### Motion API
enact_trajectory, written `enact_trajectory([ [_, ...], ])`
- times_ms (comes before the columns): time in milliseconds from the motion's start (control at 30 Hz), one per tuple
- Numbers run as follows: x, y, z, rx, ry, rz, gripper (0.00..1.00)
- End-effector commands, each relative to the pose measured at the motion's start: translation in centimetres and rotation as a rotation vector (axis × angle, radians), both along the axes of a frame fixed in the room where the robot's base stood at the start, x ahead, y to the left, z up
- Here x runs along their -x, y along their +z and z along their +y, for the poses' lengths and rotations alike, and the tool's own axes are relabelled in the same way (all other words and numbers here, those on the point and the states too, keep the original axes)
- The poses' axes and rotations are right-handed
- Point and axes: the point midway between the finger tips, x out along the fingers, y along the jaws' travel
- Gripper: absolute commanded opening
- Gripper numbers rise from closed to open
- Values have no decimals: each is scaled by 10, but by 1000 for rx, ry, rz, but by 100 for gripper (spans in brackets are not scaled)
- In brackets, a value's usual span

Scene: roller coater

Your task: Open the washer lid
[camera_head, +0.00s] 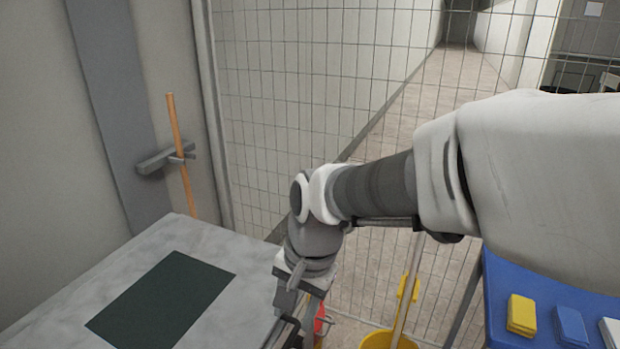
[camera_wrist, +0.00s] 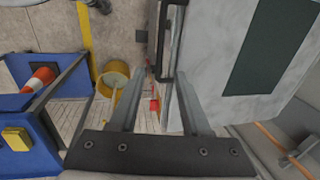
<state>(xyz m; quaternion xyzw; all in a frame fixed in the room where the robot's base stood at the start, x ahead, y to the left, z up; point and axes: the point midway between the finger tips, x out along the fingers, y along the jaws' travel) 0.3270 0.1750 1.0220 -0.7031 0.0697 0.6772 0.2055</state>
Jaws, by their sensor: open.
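The washer (camera_head: 60,310) is a grey metal box at the lower left of the head view. Its lid is the flat grey top with a dark green panel (camera_head: 163,303), and it looks shut. In the wrist view the lid (camera_wrist: 215,50) fills the upper right, with its dark panel (camera_wrist: 270,50). A dark bar handle (camera_wrist: 156,45) runs along the lid's edge. My gripper (camera_wrist: 162,78) is open, its two fingers reaching toward the near end of this handle. I cannot tell whether they touch it. In the head view my gripper (camera_head: 302,318) is beside the washer's right edge, its tips partly hidden.
A yellow bucket (camera_head: 388,341) with a mop stands on the floor right of the washer. A blue cart (camera_head: 500,300) with sponges (camera_head: 521,314) is at the right. A wire mesh fence (camera_head: 310,70) closes the back.

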Motion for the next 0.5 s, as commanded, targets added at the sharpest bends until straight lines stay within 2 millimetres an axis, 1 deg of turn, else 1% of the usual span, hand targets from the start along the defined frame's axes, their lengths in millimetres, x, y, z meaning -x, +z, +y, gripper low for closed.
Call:
enact_trajectory([
  [33,0,-15,2,2,2,4,47],
  [300,-4,-71,12,2,2,4,47],
  [400,-6,-87,15,2,1,2,47],
  [500,-7,-98,17,1,1,0,47],
])
